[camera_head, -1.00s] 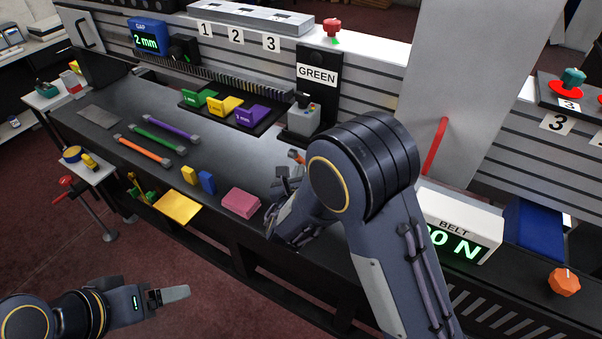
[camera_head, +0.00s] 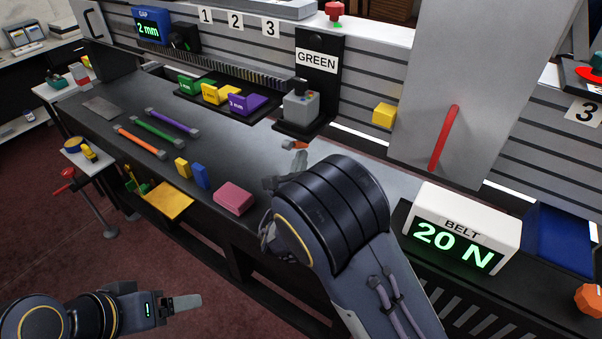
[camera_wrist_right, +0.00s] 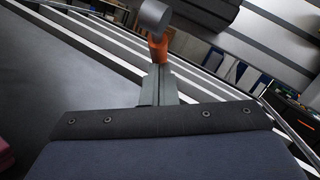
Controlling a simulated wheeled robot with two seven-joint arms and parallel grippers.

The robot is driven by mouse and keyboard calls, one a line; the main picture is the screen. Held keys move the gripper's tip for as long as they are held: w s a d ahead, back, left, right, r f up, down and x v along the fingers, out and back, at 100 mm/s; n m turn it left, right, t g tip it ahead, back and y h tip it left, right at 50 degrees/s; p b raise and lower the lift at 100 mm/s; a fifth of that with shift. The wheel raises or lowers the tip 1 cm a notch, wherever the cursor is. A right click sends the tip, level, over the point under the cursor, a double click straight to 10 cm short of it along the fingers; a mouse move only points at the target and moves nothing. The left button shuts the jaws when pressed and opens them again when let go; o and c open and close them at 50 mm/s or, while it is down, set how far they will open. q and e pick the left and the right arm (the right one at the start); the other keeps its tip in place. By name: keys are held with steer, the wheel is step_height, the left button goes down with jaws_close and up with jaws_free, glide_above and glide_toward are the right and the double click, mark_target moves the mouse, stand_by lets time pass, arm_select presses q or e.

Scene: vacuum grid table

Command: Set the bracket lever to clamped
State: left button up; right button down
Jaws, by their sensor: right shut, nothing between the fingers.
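A small orange piece (camera_head: 294,145) on the table by the black stand may be the bracket lever; I cannot tell its setting. In the right wrist view the orange piece (camera_wrist_right: 158,47) stands just beyond my fingertips with a grey cylinder (camera_wrist_right: 155,16) at its far end. My right gripper (camera_head: 300,160) is shut and empty, its tips close to the orange piece; I cannot tell if they touch. It also shows in the right wrist view (camera_wrist_right: 160,85). My left gripper (camera_head: 185,302) hangs at the lower left, away from the table, its jaw opening unclear.
A black stand marked GREEN (camera_head: 317,85) rises behind. A yellow block (camera_head: 384,114) and a grey panel with a red handle (camera_head: 443,138) stand to the right, near the BELT display (camera_head: 462,228) reading 20 N. A pink block (camera_head: 233,198) lies left of my right arm.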

steer(key=shift+w+d+r+t, duration=0.25)
steer(key=shift+w+r+t, duration=0.05)
steer(key=shift+t, duration=0.2)
steer(key=shift+w, duration=0.1)
stand_by(0.4)
